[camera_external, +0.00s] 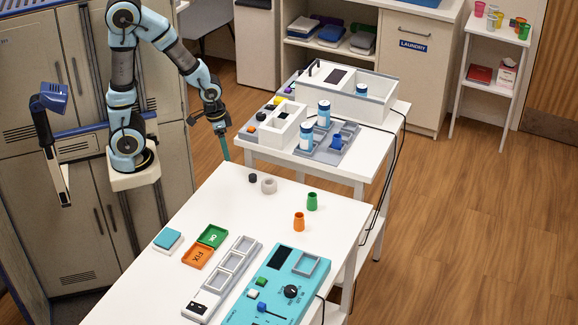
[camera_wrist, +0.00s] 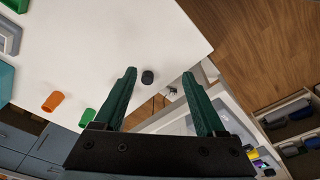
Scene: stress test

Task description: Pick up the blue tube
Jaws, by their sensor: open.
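No plain blue tube stands out for certain. On the far white table, blue-and-white cylinders stand in and beside a grey tray (camera_external: 337,155): one at the front (camera_external: 306,137), one behind it (camera_external: 323,114), and one at the white box (camera_external: 361,90). A small solid blue piece (camera_external: 336,142) also sits in the tray; I cannot tell its exact shape. My gripper (camera_external: 225,153) points down near the far left edge of the near table, left of the tray. In the wrist view its green fingers (camera_wrist: 160,75) are apart and empty, with a black cylinder (camera_wrist: 148,76) on the table below, between them.
A white open box (camera_external: 278,128) stands left of the grey tray. Cables hang at the right.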

